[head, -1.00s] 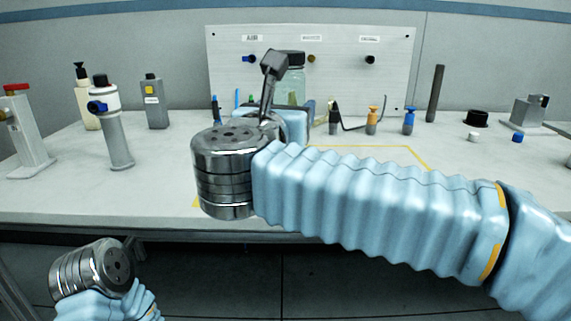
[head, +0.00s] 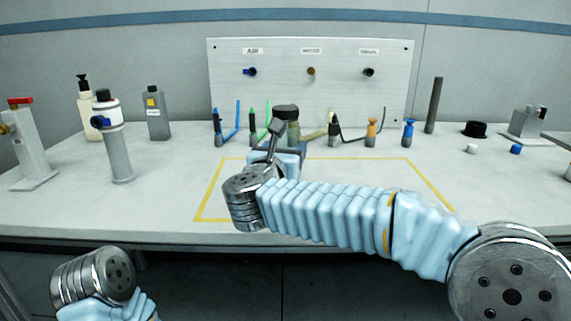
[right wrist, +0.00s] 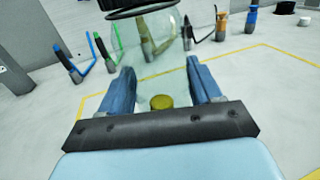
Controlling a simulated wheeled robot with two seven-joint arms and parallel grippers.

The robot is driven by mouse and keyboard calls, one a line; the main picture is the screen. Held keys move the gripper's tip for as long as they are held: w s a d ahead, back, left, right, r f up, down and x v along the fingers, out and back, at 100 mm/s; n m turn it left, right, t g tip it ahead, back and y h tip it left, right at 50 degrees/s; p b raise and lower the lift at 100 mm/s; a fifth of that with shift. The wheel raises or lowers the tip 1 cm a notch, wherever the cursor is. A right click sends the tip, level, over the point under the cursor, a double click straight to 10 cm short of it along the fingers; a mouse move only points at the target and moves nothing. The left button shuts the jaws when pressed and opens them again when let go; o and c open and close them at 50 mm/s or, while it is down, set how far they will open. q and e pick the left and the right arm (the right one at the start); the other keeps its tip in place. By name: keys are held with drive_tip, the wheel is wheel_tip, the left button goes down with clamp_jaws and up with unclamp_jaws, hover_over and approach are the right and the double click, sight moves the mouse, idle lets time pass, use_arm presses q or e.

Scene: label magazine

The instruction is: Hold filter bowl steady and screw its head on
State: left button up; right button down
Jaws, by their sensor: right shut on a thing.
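The filter bowl is a clear, see-through jar (head: 293,132) with a black part on top (head: 286,112), near the middle of the table in the head view. In the right wrist view the clear bowl (right wrist: 168,58) shows between the blue fingers, with a black ring (right wrist: 140,9) at its upper edge and a yellow-brown disc low down. My right gripper (right wrist: 160,72) is shut on the bowl, which looks upright. I cannot tell whether the black part is the screw-on head. Only my left arm's end link shows at lower left; its gripper is out of view.
A yellow outline (head: 208,194) marks free table around the bowl. Several coloured hook-like tools (head: 238,122) stand behind, before a labelled panel (head: 310,95). A grey cylinder with a white top (head: 118,150) stands left. A black cap (head: 474,129) and grey block (head: 526,120) lie right.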

drive_tip(key=shift+w+f, duration=0.2)
drive_tip(key=f, duration=0.2)
drive_tip(key=shift+w+f, duration=0.25)
drive_tip(key=shift+f, duration=0.5)
drive_tip(key=shift+f+b, duration=0.25)
drive_tip(key=shift+b, duration=0.05)
drive_tip(key=shift+c, duration=1)
unclamp_jaws()
drive_tip(key=shift+r, duration=0.1)
